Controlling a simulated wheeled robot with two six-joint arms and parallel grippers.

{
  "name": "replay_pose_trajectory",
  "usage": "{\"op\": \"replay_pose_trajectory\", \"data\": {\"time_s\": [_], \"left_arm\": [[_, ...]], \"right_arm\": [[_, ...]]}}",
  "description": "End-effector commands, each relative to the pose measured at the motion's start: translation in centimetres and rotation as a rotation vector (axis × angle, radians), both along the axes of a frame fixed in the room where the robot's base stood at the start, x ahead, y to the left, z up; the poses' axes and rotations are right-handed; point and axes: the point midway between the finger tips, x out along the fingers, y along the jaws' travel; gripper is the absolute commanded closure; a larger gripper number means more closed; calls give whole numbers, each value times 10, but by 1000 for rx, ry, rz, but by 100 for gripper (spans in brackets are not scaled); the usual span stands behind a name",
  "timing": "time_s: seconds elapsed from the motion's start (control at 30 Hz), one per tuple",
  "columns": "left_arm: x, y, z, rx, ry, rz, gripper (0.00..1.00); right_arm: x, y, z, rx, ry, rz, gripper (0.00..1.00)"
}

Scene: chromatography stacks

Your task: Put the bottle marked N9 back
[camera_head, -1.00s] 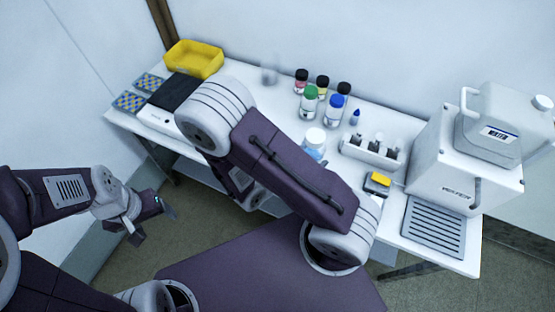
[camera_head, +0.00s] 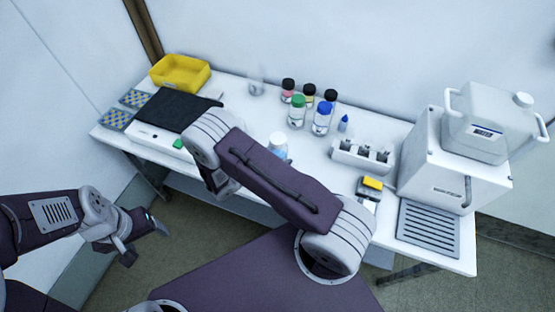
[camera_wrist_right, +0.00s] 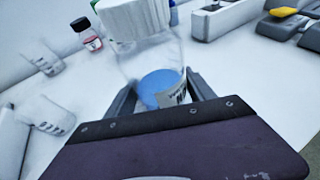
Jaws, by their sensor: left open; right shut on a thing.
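My right gripper (camera_wrist_right: 160,95) is shut on a clear bottle (camera_wrist_right: 160,85) with a white ribbed cap and blue liquid, in the right wrist view. A label shows low on it, but I cannot read it. In the head view this bottle (camera_head: 279,146) shows beyond my right forearm, over the white bench; the forearm hides the right gripper and the bottle's lower part. Whether it touches the bench I cannot tell. My left gripper (camera_head: 145,240) is open and empty at the lower left, away from the bench.
Several capped bottles, including a green-capped one (camera_head: 297,111) and a blue-capped one (camera_head: 322,118), stand at the back. A white rack (camera_head: 362,155), a yellow-topped device (camera_head: 369,188) and a large white machine (camera_head: 450,165) are right. A yellow bin (camera_head: 180,73) and black mat (camera_head: 172,110) are left.

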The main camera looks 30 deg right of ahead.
Motion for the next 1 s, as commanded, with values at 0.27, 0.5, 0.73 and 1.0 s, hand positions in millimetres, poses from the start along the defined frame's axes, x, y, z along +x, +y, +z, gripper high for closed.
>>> {"op": "replay_pose_trajectory", "data": {"time_s": [0.27,0.5,0.73,1.0], "left_arm": [[0,0,-1,0,0,0,29],[0,0,-4,0,0,0,29],[0,0,-4,0,0,0,29],[0,0,-3,0,0,0,29]], "right_arm": [[0,0,-17,0,-2,1,100],[0,0,-21,0,-1,1,32],[0,0,-21,0,-1,1,16],[-2,13,-12,1,-4,5,16]]}}
